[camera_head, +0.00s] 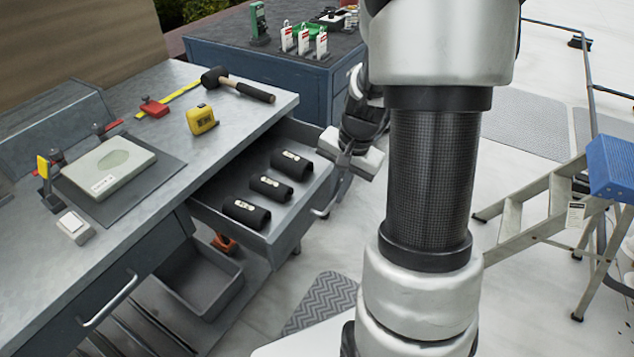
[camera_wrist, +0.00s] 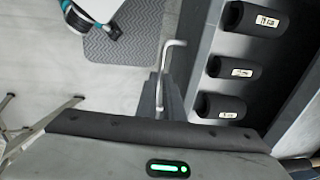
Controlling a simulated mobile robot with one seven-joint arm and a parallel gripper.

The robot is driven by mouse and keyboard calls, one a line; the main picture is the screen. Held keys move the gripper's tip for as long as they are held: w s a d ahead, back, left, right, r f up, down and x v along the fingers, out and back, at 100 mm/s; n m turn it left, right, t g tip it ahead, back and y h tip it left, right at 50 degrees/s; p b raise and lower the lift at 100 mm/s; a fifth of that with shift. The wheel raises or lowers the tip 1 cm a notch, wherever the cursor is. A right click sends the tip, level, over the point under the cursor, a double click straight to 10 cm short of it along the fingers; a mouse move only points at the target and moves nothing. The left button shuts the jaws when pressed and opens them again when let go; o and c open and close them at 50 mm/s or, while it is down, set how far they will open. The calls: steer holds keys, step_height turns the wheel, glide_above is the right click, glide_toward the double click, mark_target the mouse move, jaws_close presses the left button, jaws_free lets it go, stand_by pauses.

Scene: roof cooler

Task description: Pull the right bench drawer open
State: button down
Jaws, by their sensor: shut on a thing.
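The right bench drawer (camera_head: 262,226) stands pulled out from the grey metal bench in the head view. Three black sleeves with white labels lie in it; they also show inside the drawer (camera_wrist: 200,62) in the wrist view. Its bar handle (camera_head: 327,207) is on the drawer front, and the handle (camera_wrist: 166,68) stands upright in the wrist picture. My gripper (camera_head: 341,183) is at the handle's far part, shut on it. In the wrist view my gripper (camera_wrist: 159,98) shows its dark fingers at the bar; the exact contact is partly hidden. My arm covers the middle of the head view.
The bench top (camera_head: 160,195) bears a green-grey case, a yellow tape measure (camera_head: 201,119) and a mallet (camera_head: 237,84). A closed left drawer handle (camera_head: 110,300) shows below. A stepladder (camera_head: 545,205) stands at right. A patterned mat (camera_head: 322,300) lies on open floor.

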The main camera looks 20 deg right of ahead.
steer(key=shift+s+d, duration=0.65)
steer(key=shift+s, duration=0.25)
steer(key=c, duration=2.2)
jaws_free()
steer(key=s+r+p, duration=0.1)
steer(key=r, duration=0.4)
steer(key=d+r+p, duration=0.1)
steer(key=r+p, duration=0.1)
steer(key=r, duration=0.4)
steer(key=s+d+r+p, duration=0.1)
steer(key=r+p, duration=0.1)
steer(key=r, duration=0.4)
steer(key=shift+s+r, duration=0.15)
steer(key=shift+s, duration=0.15)
